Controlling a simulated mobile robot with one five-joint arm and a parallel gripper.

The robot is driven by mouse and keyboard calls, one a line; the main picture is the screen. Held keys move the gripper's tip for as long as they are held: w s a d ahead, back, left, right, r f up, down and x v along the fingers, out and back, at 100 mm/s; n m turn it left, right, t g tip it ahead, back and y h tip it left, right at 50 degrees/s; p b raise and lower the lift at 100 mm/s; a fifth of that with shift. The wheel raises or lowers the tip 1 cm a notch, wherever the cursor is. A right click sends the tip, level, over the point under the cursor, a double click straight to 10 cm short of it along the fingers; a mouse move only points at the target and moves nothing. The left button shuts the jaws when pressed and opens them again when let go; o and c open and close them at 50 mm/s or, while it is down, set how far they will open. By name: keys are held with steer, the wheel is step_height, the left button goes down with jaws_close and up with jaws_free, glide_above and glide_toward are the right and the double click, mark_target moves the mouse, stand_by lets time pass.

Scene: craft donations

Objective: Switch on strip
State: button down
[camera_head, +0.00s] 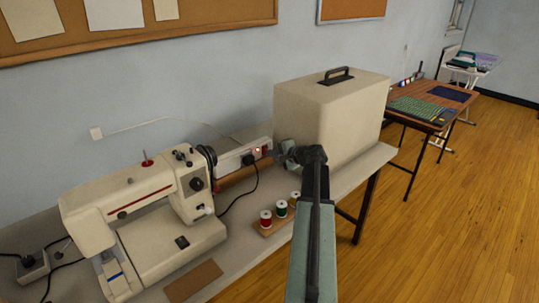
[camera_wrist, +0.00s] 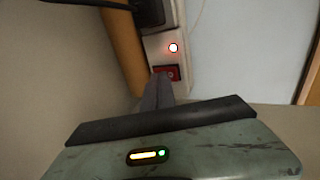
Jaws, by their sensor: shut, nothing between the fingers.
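The white power strip (camera_head: 228,163) lies at the back of the grey table, against the wall, between the sewing machine and the beige case. In the wrist view the strip's end (camera_wrist: 153,46) shows a red rocker switch (camera_wrist: 167,73) and a small round lamp (camera_wrist: 173,47) that glows white with a red rim. A black plug sits in the strip. My gripper (camera_head: 284,153) is at the strip's right end, beside the case. In the wrist view its shut, empty fingers (camera_wrist: 158,80) point at the switch, their tips at its lower left edge. I cannot tell whether they touch it.
The beige case (camera_head: 325,115) stands close to my gripper. The sewing machine (camera_head: 140,205) is at the left. Thread spools (camera_head: 281,208) stand on a wooden holder in front of the strip. A black cord (camera_head: 240,197) runs from the plug. A second table (camera_head: 450,98) stands beyond.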

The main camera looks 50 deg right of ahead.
steer(key=s+r+p, duration=0.1)
steer(key=s, duration=1.2)
steer(key=shift+a+r+p, duration=0.25)
steer(key=shift+a+p, duration=0.05)
steer(key=shift+a, duration=0.05)
